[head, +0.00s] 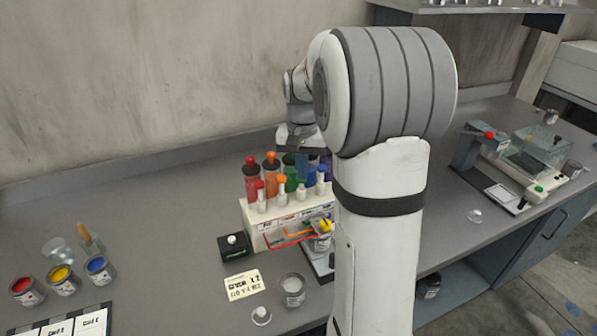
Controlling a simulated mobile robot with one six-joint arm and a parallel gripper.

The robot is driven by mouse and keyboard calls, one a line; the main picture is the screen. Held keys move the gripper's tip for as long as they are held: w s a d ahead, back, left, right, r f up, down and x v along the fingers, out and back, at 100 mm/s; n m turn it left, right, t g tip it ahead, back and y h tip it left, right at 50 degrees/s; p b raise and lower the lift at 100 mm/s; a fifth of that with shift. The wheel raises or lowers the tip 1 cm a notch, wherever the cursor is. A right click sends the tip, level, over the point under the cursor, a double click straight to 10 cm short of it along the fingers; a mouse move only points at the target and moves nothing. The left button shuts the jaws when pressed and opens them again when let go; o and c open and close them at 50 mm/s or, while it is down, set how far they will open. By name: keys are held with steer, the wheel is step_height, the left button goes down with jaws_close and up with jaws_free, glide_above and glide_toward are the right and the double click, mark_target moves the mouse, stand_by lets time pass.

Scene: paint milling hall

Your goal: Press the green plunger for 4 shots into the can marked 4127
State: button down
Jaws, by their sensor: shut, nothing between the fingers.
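The dispenser (290,232) is a white box on the bench with a row of small plungers along its top front. The green plunger (301,183) stands between the orange and blue ones, in front of a green canister (290,172). My gripper (300,150) is above and behind the plunger row, with its fingers shut and empty; its fingertips are hard to make out, and I cannot tell if it touches anything. A small can (323,243) stands at the dispenser's front right, partly behind my arm. Its marking is too small to read, so I cannot confirm 4127.
An open can (292,289) and a handwritten card (243,285) lie in front. A black button box (234,246) is left of the dispenser. Red, yellow and blue paint cans (62,280) stand far left. My arm hides the dispenser's right side. The bench's left middle is clear.

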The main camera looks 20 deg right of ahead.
steer(key=shift+r+p, duration=1.25)
steer(key=shift+r, duration=0.45)
step_height(320, 180, up, 5)
steer(key=p, duration=0.3)
steer(key=shift+p, duration=0.4)
steer(key=shift+s, duration=0.1)
steer(key=s+a+n+t, duration=0.1)
steer(key=s+a+n, duration=0.2)
steer(key=s, duration=0.8)
steer(key=s+a+f+n+t+b, duration=0.1)
steer(key=s+a+n+t, duration=0.1)
steer(key=s+a, duration=0.6)
steer(key=s+n, duration=0.1)
steer(key=s, duration=0.2)
steer(key=shift+a+f+b, duration=0.15)
steer(key=shift+b, duration=0.15)
